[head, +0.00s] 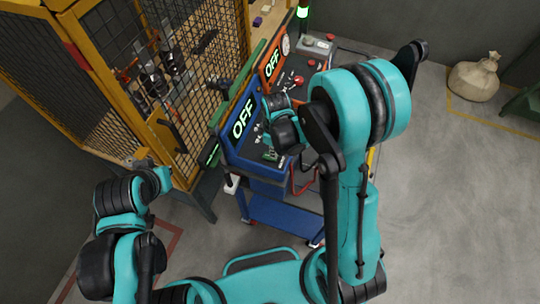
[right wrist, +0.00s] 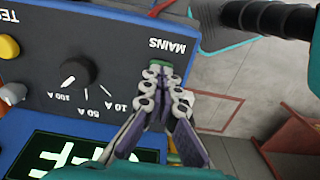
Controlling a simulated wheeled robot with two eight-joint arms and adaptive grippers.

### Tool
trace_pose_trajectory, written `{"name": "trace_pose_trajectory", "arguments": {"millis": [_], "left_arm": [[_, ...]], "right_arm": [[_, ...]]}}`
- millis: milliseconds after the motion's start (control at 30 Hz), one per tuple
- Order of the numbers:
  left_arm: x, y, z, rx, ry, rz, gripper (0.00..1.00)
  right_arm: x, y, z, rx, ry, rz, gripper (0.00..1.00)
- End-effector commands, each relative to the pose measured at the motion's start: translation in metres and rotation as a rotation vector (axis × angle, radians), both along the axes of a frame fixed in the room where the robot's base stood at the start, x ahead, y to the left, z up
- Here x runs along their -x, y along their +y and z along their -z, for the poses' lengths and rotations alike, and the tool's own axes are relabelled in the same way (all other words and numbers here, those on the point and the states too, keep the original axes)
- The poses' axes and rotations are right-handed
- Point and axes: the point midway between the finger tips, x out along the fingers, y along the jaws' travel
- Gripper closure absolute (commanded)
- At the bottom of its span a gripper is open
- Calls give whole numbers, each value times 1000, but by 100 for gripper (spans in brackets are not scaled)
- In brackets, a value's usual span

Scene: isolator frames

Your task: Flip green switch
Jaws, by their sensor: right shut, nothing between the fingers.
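The blue control box (head: 232,153) has a lit display (head: 243,119) reading OFF. In the right wrist view, its panel (right wrist: 110,30) appears upside down, with a MAINS label. A small green part (right wrist: 164,63), which looks like the green switch, shows beside that label at the fingertips. The fingers cover most of it, so its position cannot be read. My right gripper (right wrist: 163,77) is shut with nothing held, its tips touching or very close to the green part. My left gripper (head: 141,162) is by the cage, too small to read.
A black knob (right wrist: 77,73) and a yellow button (right wrist: 8,46) are on the blue panel. An orange box (head: 293,72), also showing OFF, stands behind. A yellow-framed mesh cage (head: 187,150) is on the left. A sack (head: 475,80) lies far right; the right floor is mostly clear.

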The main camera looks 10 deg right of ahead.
Motion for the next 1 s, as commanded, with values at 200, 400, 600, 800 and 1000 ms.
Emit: {"name": "trace_pose_trajectory", "arguments": {"millis": [200,400,600,800,1000], "left_arm": [[0,0,4,0,0,0,100],[0,0,7,0,0,0,100],[0,0,10,0,0,0,100],[0,0,13,0,0,0,100],[0,0,9,0,0,0,100]], "right_arm": [[0,0,4,0,0,0,100],[0,0,7,0,0,0,100],[0,0,10,0,0,0,100],[0,0,13,0,0,0,100],[0,0,8,0,0,0,100]]}}
